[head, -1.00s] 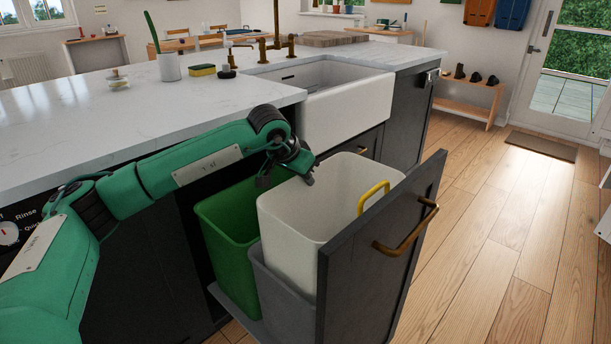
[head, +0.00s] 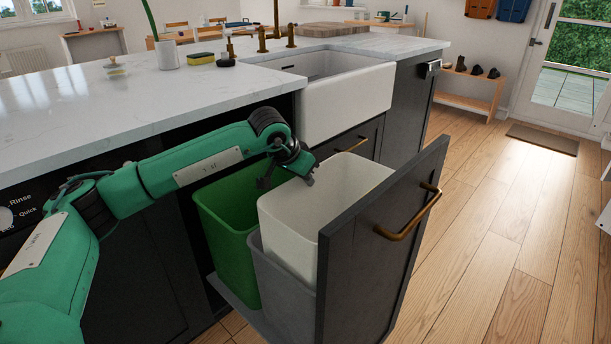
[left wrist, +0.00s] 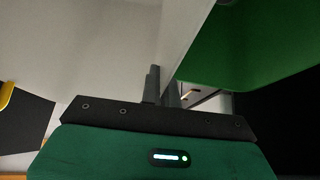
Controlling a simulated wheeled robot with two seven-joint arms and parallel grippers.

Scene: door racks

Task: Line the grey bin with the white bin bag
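The white bin bag (head: 290,240) stands open and box-shaped in the grey bin (head: 280,290), with its walls well above the grey rim. My left gripper (head: 286,182) is at the bag's left rim, beside the green bin. In the left wrist view its two fingers (left wrist: 162,88) are close together on either side of the bag's wall, and look shut on it. The bag's pale inside (left wrist: 80,50) fills the upper left there. A yellow loop (left wrist: 6,94) shows at that view's left edge. The bag's bottom is hidden. My right gripper is out of view.
The bins sit in a pulled-out drawer with a tall dark front (head: 375,240) and brass handle (head: 408,218). A green bin (head: 228,235) stands left of the grey one. The counter (head: 120,105) and white sink (head: 348,100) are behind.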

